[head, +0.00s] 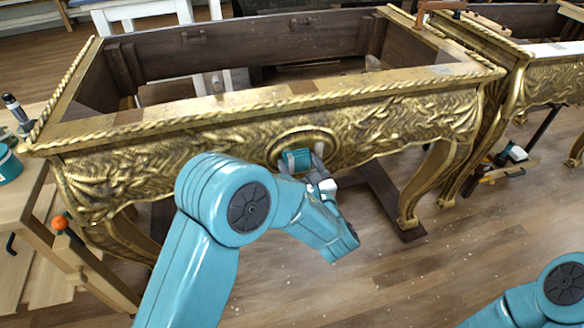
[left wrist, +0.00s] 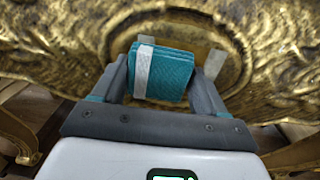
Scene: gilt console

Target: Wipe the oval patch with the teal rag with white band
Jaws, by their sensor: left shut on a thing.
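The teal rag with white band (left wrist: 170,75) is a folded block, and my left gripper (left wrist: 162,84) is shut on it. In the head view the rag (head: 297,159) shows at the front of the gilt apron, with the left gripper (head: 312,168) just below it. The oval patch (head: 325,137) is a ringed oval in the middle of the carved apron. The rag is in front of its lower left part and hides some of it. I cannot tell whether the rag touches the surface. My right gripper is not in view; only part of my right arm shows at lower right.
The gilt console (head: 230,107) has an open top and curved legs. A second gilt console (head: 555,62) stands at right. A wooden bench (head: 25,185) with a teal tub (head: 8,163) is at left. The wooden floor (head: 400,275) in front is mostly clear.

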